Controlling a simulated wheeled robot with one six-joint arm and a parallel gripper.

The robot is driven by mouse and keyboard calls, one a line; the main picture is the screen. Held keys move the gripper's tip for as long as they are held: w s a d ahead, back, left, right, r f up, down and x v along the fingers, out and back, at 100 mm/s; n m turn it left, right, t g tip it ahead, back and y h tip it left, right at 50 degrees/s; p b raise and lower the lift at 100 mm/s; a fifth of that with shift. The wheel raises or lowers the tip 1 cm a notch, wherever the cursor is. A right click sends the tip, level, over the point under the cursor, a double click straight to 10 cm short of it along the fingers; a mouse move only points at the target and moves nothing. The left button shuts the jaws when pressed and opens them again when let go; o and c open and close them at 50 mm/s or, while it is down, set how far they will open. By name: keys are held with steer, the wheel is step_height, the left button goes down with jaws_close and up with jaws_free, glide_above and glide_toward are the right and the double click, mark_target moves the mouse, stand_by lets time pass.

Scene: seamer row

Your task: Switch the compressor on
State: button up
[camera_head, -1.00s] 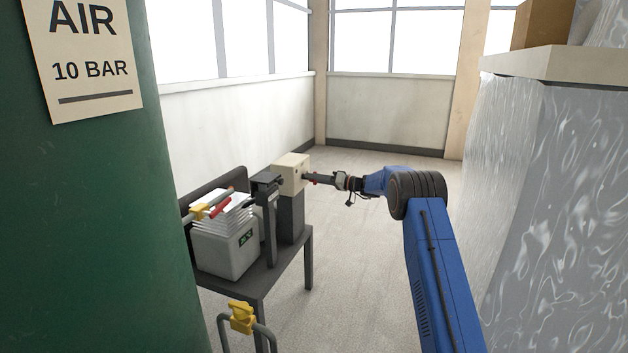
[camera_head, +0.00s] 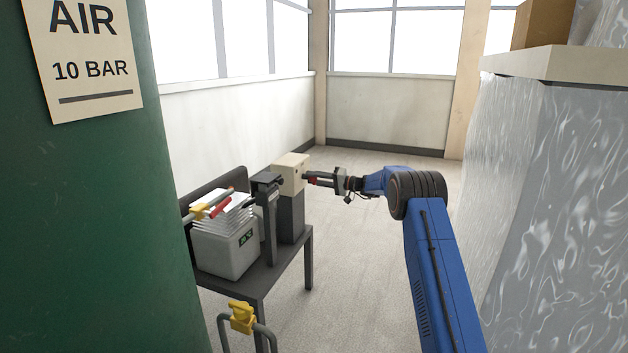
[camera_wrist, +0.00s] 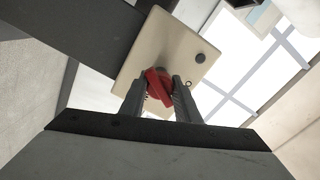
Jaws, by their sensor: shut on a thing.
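A beige switch box (camera_head: 291,171) stands on a dark grey block at the right end of the dark bench in the head view. In the wrist view the face of the switch box (camera_wrist: 172,51) shows a red rotary knob (camera_wrist: 157,86) and a dark round button (camera_wrist: 200,57). My gripper (camera_head: 309,178) reaches the box face from the right. In the wrist view the two fingers of my gripper (camera_wrist: 160,90) are closed on the sides of the red knob. Small marks beside the knob are partly hidden by the fingers.
The dark bench (camera_head: 270,277) also holds a white bin (camera_head: 222,250) with papers and a dark upright post (camera_head: 269,222). A green air tank (camera_head: 90,220) fills the left. Wrapped goods (camera_head: 560,200) stand at the right.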

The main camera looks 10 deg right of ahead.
steer(key=m, duration=0.6)
steer(key=shift+d, duration=0.1)
steer(key=m, duration=0.6)
steer(key=shift+f, duration=0.1)
steer(key=shift+m, duration=0.3)
steer(key=o, duration=1)
steer(key=shift+o, duration=0.2)
steer(key=v, duration=1.7)
steer(key=shift+d, duration=0.2)
steer(key=shift+s, duration=0.15)
